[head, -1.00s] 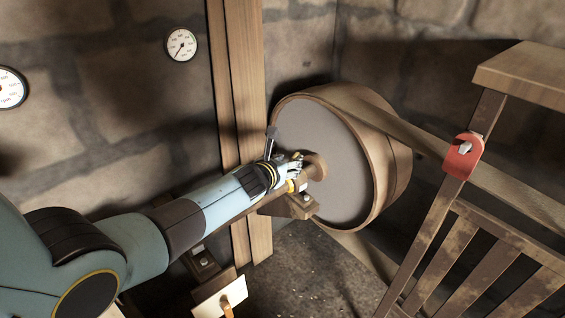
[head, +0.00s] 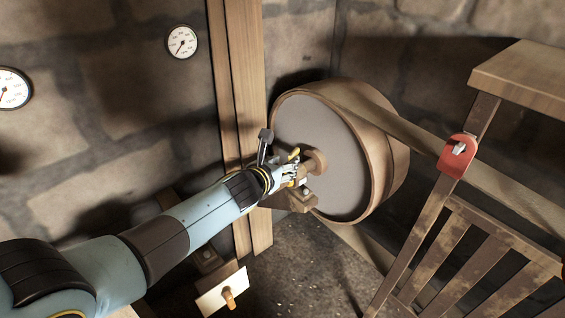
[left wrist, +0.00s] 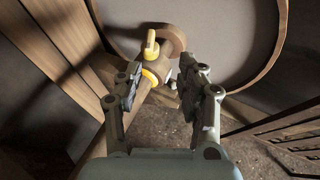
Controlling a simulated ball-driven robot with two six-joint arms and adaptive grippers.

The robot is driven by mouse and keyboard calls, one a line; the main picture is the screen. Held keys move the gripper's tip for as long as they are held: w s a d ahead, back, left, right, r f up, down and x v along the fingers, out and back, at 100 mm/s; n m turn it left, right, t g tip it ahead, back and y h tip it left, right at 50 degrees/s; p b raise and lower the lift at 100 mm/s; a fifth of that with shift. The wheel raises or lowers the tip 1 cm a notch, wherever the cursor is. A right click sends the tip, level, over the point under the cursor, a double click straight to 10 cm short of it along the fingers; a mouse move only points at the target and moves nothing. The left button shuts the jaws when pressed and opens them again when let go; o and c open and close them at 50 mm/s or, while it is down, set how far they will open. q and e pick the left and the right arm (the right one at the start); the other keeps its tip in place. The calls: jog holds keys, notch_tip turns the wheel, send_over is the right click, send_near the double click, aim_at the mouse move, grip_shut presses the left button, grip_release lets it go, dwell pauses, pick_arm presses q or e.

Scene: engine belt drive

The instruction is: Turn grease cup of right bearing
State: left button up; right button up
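The right bearing (left wrist: 160,68) is a brown block on the shaft in front of the large pulley. Its grease cup (left wrist: 151,46) is yellow with an upright handle, and a yellow ring shows lower on the bearing. In the head view the yellow grease cup (head: 294,153) shows just above my left gripper (head: 290,172). In the left wrist view my left gripper (left wrist: 160,72) is open, its two fingers apart with the bearing beyond and between them. The grease cup stands past the fingertips, and nothing is between the fingers. My right gripper is in neither view.
The big grey-faced pulley (head: 320,150) with its belt (head: 430,145) stands close behind the bearing. Wooden posts (head: 240,110) rise to the left. A slatted wooden guard with a red piece (head: 457,156) is on the right. A white plate with an orange knob (head: 228,297) is below.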

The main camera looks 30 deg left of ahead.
pick_arm(q)
jog(key=shift+s, duration=0.15)
jog(key=v, duration=1.1)
jog(key=shift+s+r, duration=0.2)
jog(key=shift+s, duration=0.1)
